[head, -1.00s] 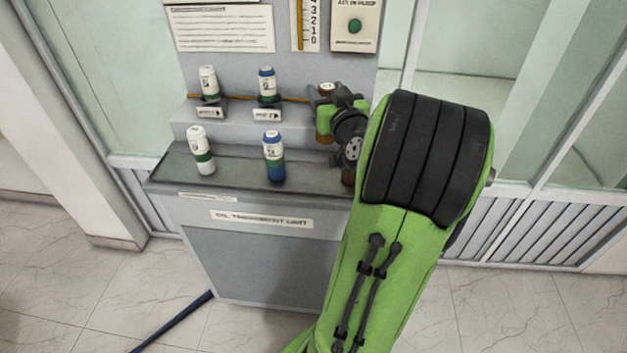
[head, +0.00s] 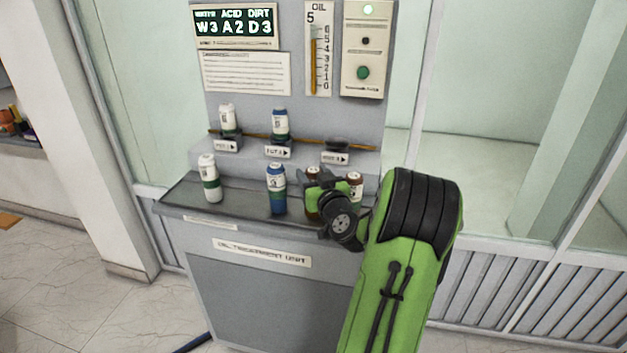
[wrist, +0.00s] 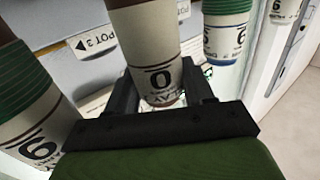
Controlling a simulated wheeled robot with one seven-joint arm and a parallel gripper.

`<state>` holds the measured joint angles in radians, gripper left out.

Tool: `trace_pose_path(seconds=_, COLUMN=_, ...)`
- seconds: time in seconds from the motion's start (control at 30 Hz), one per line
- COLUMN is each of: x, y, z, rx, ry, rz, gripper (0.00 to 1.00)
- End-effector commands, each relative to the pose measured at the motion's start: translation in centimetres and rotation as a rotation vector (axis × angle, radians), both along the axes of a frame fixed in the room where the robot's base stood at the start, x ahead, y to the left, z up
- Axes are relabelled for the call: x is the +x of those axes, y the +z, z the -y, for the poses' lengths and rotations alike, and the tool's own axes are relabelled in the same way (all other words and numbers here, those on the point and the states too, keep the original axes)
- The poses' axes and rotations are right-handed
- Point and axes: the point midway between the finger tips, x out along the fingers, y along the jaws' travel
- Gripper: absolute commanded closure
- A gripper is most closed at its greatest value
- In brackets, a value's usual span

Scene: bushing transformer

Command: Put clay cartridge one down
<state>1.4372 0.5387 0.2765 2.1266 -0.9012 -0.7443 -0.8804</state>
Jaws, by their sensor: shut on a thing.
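My gripper (head: 318,183) is shut on a brown-and-white clay cartridge (wrist: 150,50), whose CLAY label shows in the wrist view. In the head view a brown part of this cartridge (head: 312,205) shows below the fingers, over the front ledge. It looks upright; I cannot tell whether its base touches the ledge. My gripper hides much of it. A second brown-topped cartridge (head: 355,184) stands just to its right. The third pot (head: 337,145), on the upper step, is empty.
A white cartridge (head: 228,119) and a blue-capped one (head: 280,124) sit in the other two pots. A panel (head: 235,22) reads W3 A2 D3. Ledge room lies between the white and blue cartridges.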

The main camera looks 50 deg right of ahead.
Motion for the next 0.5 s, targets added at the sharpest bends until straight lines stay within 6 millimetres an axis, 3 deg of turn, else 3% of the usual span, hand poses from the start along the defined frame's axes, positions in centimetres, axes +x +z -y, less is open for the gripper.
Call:
trace_pose_path(seconds=0.23, x=-0.01, y=-0.27, z=0.01, rx=-0.001, ry=0.000, rz=0.000, gripper=1.00)
trace_pose_path(seconds=0.27, x=-0.02, y=-0.28, z=0.01, rx=-0.001, ry=0.000, rz=-0.001, gripper=0.45)
trace_pose_path(seconds=0.4, x=-0.02, y=-0.19, z=0.01, rx=0.000, ry=0.000, rz=0.000, gripper=0.23)
trace_pose_path(seconds=0.5, x=-0.02, y=-0.17, z=0.01, rx=0.000, ry=0.000, rz=0.000, gripper=0.22)
